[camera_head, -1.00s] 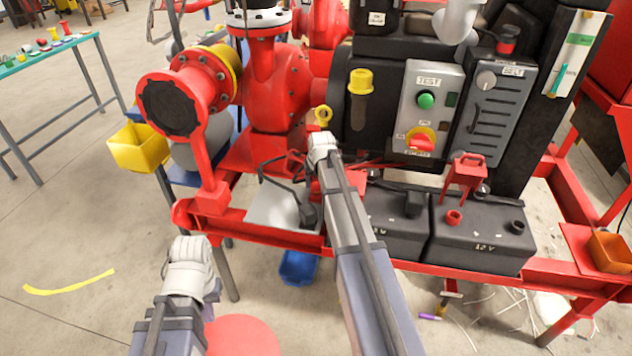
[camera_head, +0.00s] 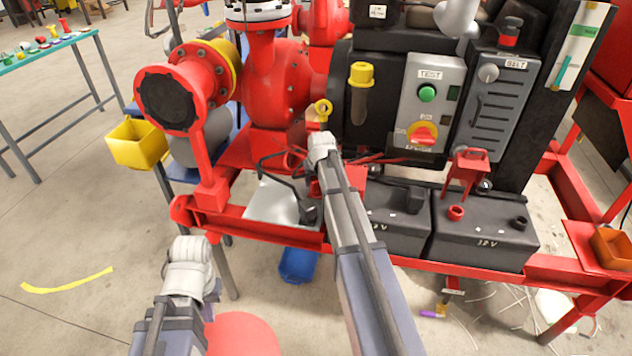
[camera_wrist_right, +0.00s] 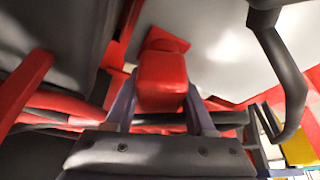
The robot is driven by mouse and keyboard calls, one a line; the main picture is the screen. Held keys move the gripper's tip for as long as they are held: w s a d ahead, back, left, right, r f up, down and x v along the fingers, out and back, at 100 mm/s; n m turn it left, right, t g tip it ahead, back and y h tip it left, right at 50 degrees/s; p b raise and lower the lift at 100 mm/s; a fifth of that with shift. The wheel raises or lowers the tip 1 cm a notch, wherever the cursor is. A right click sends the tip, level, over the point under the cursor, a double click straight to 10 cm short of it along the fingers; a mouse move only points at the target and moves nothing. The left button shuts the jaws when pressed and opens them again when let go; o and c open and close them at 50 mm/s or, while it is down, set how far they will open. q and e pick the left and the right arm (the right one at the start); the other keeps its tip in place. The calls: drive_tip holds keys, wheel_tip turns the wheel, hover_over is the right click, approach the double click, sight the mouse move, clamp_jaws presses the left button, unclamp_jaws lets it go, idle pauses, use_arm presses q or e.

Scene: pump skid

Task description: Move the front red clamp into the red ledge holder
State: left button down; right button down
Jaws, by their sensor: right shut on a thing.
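My right gripper (camera_wrist_right: 160,101) is shut on a red block-like thing, which looks like the red clamp (camera_wrist_right: 161,78), held between its two purple-grey fingers. In the head view my right wrist (camera_head: 321,147) is over the skid frame, left of the batteries; its own arm hides the fingers. A red piece (camera_head: 329,179) shows beside that arm; I cannot tell whether it is the held clamp. A red bracket-like piece (camera_head: 468,172) stands at the right battery. I cannot tell which red part is the ledge holder. My left gripper (camera_head: 189,262) is low at the left, clear of the skid, its fingers not discernible.
Two black batteries (camera_head: 484,236) sit on the red frame (camera_head: 255,232). A dark cable (camera_wrist_right: 283,75) loops close to my right gripper. The grey TEST box (camera_head: 427,105) and red pump (camera_head: 270,85) stand behind. Open floor lies at the front left.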

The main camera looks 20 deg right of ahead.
drive_tip(key=shift+f, duration=0.15)
drive_tip(key=shift+c, duration=0.9)
unclamp_jaws()
drive_tip(key=p+v, duration=0.7)
drive_tip(key=v, duration=0.1)
